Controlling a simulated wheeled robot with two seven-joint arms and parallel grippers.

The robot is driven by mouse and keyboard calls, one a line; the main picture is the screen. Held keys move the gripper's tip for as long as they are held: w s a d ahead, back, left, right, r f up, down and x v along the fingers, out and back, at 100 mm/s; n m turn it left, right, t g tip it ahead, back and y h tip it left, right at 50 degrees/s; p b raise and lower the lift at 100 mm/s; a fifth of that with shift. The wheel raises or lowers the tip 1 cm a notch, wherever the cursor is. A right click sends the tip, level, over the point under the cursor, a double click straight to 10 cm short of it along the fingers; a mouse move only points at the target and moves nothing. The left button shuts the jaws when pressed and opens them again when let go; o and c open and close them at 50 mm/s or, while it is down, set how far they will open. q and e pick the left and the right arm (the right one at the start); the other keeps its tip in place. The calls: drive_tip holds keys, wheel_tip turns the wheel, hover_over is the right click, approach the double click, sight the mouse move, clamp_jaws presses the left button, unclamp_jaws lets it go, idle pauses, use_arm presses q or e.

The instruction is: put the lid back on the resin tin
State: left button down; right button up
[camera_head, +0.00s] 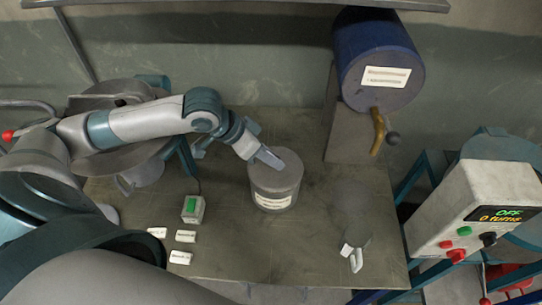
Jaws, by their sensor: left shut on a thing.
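The resin tin (272,200) is a grey cylinder with a white label, upright near the middle of the metal table. A round grey lid (285,172) shows at its top, level and lined up with it; I cannot tell whether it is fully seated. My left gripper (269,157) reaches in from the left and is shut at the lid's far side, seemingly on the lid; the exact grip is too small to see. My right gripper is not in view.
The table (235,245) is clear around the tin. A box with a green button (193,208) and several white tags (185,236) lie left. A blue drum (378,60) with a brass tap (378,130) overhangs the back right. A control box (475,210) reading OFF stands right.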

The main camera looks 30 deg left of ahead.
use_arm(q)
drive_tip(key=shift+f+p, duration=0.1)
drive_tip(key=shift+p, duration=0.3)
idle(0.8)
drive_tip(key=shift+p, duration=0.55)
idle(0.3)
idle(0.4)
drive_tip(key=c, duration=0.9)
unclamp_jaws()
drive_tip(key=shift+c, duration=0.2)
